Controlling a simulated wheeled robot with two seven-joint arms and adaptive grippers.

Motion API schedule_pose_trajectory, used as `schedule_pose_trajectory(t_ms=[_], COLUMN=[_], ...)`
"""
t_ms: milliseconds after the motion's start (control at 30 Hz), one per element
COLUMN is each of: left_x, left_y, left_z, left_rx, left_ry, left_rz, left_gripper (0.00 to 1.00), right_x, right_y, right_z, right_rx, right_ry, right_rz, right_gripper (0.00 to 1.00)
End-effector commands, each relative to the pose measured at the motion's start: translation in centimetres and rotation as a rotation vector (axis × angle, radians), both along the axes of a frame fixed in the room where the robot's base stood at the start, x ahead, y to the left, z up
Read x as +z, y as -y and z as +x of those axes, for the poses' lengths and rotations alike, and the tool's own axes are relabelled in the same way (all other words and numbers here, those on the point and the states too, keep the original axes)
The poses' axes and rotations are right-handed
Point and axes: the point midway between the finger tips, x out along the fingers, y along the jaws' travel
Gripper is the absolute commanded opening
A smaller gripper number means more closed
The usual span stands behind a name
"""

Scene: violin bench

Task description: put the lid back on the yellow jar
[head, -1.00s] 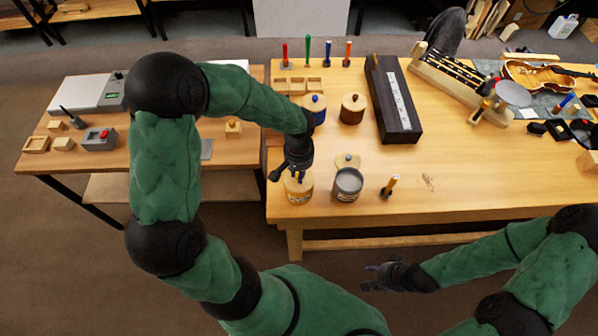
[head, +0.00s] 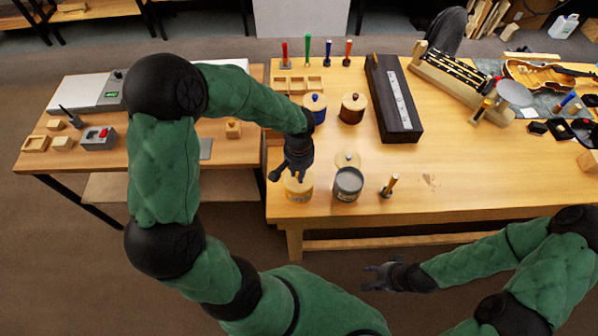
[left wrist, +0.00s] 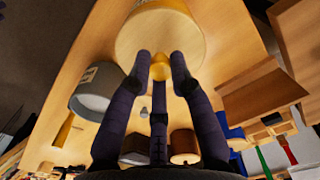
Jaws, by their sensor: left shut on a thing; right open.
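The yellow jar (head: 298,195) stands near the front left corner of the large bench. Its pale wooden lid (head: 293,187) is at the jar's mouth, under my left gripper (head: 299,176). In the left wrist view the fingers (left wrist: 160,70) are shut around the lid's yellow knob (left wrist: 160,68), and the round lid (left wrist: 150,38) spreads out beyond them. I cannot tell whether the lid is fully seated or a little above the rim. My right gripper (head: 372,278) is open and empty, in front of the bench.
An open grey jar (head: 347,186) stands just right of the yellow jar, with a loose wooden lid (head: 347,160) behind it. A blue jar (head: 315,107), a brown jar (head: 353,107) and a long dark box (head: 393,98) stand farther back. A small handled tool (head: 389,186) stands to the right.

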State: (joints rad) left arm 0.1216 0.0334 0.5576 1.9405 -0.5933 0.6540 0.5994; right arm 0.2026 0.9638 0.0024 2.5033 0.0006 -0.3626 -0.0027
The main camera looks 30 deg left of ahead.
Motion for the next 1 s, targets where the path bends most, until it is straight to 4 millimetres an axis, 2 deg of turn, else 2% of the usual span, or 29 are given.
schedule_pose_trajectory(t_ms=[267, 300, 400, 633, 733, 1000], left_x=[0.04, 0.04, 0.04, 0.04, 0.03, 0.03], left_y=[0.0, 0.0, 0.0, -0.01, -0.01, -0.01], left_z=[0.02, 0.02, 0.02, 0.01, 0.0, 0.0], left_rx=[0.0, 0.0, 0.0, 0.001, 0.0, 0.0], left_ry=[0.0, 0.0, 0.0, 0.0, 0.0, 0.0], left_rz=[0.0, 0.0, 0.0, 0.0, 0.0, 0.0], left_gripper=[0.0, 0.24, 0.49, 0.49, 0.72, 0.73], right_x=[0.02, 0.02, 0.02, 0.02, 0.02, 0.02], right_y=[0.0, 0.0, 0.0, 0.0, 0.0, 0.0], right_z=[0.0, 0.0, 0.0, 0.0, 0.0, 0.0], right_rx=[0.0, 0.0, 0.0, 0.0, 0.0, 0.0], right_ry=[0.0, 0.0, 0.0, 0.0, 0.0, 0.0], right_rz=[0.0, 0.0, 0.0, 0.0, 0.0, 0.0], right_gripper=[0.45, 0.45, 0.45, 0.45, 0.45, 0.45])
